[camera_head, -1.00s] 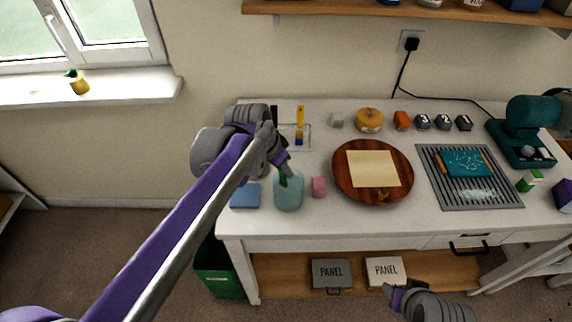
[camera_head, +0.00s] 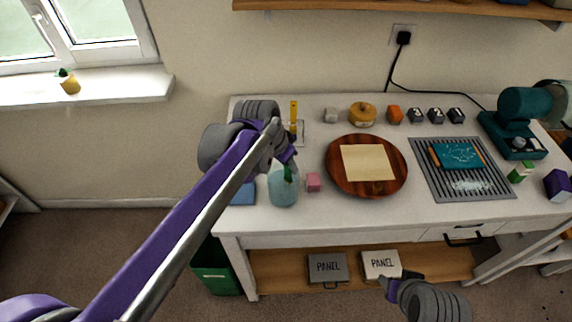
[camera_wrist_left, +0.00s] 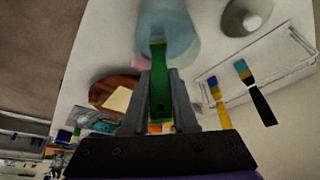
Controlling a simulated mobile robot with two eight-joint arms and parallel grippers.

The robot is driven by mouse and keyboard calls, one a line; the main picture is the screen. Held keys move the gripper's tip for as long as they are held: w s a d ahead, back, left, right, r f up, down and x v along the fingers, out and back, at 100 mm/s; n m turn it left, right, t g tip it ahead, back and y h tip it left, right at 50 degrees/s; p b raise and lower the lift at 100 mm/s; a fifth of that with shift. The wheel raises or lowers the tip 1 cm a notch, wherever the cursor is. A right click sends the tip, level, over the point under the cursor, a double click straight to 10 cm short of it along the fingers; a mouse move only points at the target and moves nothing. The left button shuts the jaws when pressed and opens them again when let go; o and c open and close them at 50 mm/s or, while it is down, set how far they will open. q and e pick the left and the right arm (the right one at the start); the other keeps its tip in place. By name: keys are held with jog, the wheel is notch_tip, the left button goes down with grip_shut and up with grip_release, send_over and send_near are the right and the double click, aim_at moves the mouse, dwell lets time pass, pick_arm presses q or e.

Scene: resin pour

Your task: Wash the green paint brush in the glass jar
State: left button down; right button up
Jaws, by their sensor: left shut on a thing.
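My left gripper (camera_wrist_left: 160,100) is shut on the green paint brush (camera_wrist_left: 160,85), which has a pale tip. In the head view the green brush (camera_head: 288,173) shows at the top of the glass jar (camera_head: 284,193), which holds bluish liquid. In the left wrist view the tip overlaps the jar (camera_wrist_left: 170,22); I cannot tell how deep it is. My left gripper (camera_head: 288,157) is partly hidden by its arm in the head view. My right gripper (camera_head: 385,284) is low in front of the table, and its jaw opening is unclear.
A blue block (camera_head: 243,192) and a pink block (camera_head: 313,182) flank the jar. Right of them are a round wooden board (camera_head: 335,178) with a paper sheet and a metal rack (camera_head: 430,188).

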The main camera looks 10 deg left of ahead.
pick_arm(q)
notch_tip(320, 180, up, 8)
jog(key=a+p, duration=0.1)
jog(key=p, duration=0.3)
jog(key=shift+s+a+r+p, duration=0.2)
jog(key=shift+r+p, duration=0.05)
jog(key=shift+p, duration=0.1)
pick_arm(e)
jog(key=w+r, duration=0.3)
jog(key=r, duration=0.4)
jog(key=shift+w+t, duration=0.3)
jog(key=shift+t, duration=0.1)
pick_arm(q)
jog(key=shift+s, duration=0.15)
pick_arm(e)
jog(key=shift+s, duration=0.15)
dwell(0.4)
